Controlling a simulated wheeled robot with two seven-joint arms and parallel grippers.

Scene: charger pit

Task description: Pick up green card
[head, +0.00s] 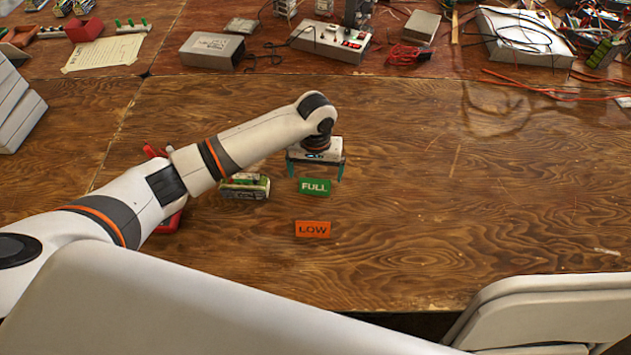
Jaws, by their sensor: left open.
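The green card (314,187), marked FULL, is on the wooden table near the middle of the head view. My left gripper (316,175) is open, pointing down, with one teal finger on each side of the card as seen from the head. Its fingertips appear level with or just above the card's top edge; I cannot tell whether they touch it. An orange card (312,229), marked LOW, is nearer to me, just below the green one in the picture. My right gripper does not show.
A green and white battery-like block (246,187) sits left of the green card. A red object (168,222) is partly hidden behind my left arm. The table (480,210) is clear to the right. Boxes, a power unit (330,42) and wires lie along the back.

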